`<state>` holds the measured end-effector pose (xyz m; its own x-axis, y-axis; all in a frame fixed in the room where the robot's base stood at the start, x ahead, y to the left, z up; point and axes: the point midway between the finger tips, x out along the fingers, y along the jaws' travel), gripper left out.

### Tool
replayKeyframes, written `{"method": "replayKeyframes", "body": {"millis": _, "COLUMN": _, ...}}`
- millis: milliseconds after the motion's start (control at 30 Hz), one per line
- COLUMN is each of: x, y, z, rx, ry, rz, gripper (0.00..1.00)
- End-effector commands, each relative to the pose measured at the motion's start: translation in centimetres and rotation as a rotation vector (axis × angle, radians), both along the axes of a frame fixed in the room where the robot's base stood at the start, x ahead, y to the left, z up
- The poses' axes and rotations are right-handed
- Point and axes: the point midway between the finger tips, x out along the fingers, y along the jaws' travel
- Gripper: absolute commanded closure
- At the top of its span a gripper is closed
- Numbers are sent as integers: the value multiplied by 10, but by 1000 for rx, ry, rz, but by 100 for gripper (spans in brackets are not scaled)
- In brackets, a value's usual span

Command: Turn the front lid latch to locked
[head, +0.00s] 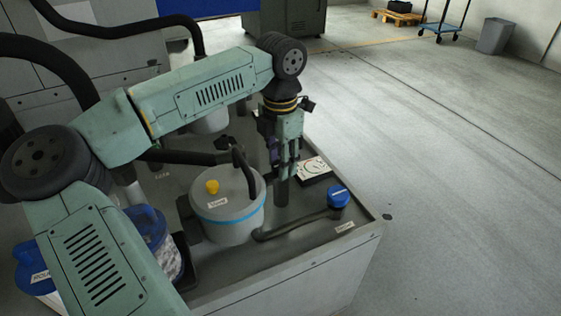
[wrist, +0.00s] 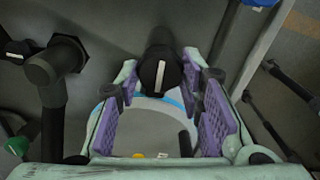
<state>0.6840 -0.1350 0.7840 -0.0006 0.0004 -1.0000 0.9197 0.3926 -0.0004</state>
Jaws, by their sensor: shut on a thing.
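A black knob with a white pointer mark (wrist: 160,76), which I take to be the front lid latch, stands between my fingers in the wrist view. My gripper (wrist: 161,84) has its purple-padded fingers on either side of the knob and is shut on it. The white mark runs along the fingers. In the head view my gripper (head: 286,166) points down at the top of a dark upright post (head: 281,193), and its fingers hide the knob there. I cannot read whether the latch stands at locked.
A blue-capped fitting (head: 338,196) and a labelled plate (head: 314,167) are at right.

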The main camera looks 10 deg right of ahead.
Motion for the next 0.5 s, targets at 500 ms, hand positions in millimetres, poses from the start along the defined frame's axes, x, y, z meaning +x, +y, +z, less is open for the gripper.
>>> {"method": "replayKeyframes", "body": {"millis": 500, "x": 1, "y": -1, "z": 1, "rx": -2, "ry": -2, "rz": -71, "gripper": 93}}
